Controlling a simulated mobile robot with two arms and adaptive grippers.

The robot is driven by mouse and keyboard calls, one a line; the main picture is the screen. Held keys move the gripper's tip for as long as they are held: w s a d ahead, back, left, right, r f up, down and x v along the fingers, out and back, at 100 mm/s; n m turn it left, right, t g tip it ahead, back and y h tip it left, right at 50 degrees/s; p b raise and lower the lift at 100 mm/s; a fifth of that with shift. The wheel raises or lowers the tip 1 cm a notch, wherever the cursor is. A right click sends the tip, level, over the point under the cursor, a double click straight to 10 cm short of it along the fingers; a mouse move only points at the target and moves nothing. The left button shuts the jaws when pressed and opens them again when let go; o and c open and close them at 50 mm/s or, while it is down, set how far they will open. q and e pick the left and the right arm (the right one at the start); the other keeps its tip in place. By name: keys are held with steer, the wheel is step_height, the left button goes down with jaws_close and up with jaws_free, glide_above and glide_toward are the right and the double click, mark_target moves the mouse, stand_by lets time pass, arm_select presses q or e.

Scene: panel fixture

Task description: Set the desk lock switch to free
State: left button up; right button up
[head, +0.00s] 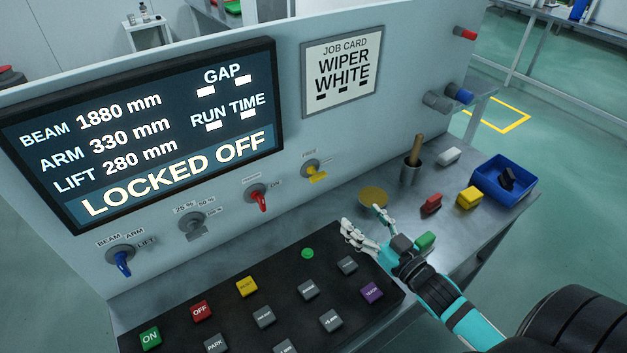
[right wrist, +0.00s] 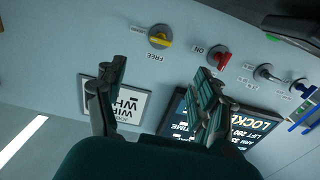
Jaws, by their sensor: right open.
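The switch marked FREE has a yellow handle (head: 317,175) on a round grey dial, on the upright panel right of the screen. Its handle points right and slightly down, while the FREE label is above the dial. The right wrist view, turned upside down, also shows the yellow handle (right wrist: 160,42), beyond the fingertips and apart from them. My right gripper (head: 362,219) is open and empty, above the desk, below and right of that switch. Its spread fingers (right wrist: 163,72) also show in the right wrist view. My left gripper is not in view.
A red-handled switch (head: 261,199), a grey one (head: 193,226) and a blue one (head: 122,262) sit left along the panel. The screen (head: 150,130) reads LOCKED OFF. A black button board (head: 230,325) lies below.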

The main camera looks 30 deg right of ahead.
mark_target(320, 179)
steer(key=w, duration=0.5)
steer(key=w+a+p, duration=0.1)
steer(key=w, duration=0.5)
steer(key=w+a+p, duration=0.1)
steer(key=w, duration=0.5)
steer(key=shift+a+f, duration=0.2)
steer(key=shift+w, duration=0.3)
steer(key=shift+c, duration=0.2)
steer(key=c, duration=1.2)
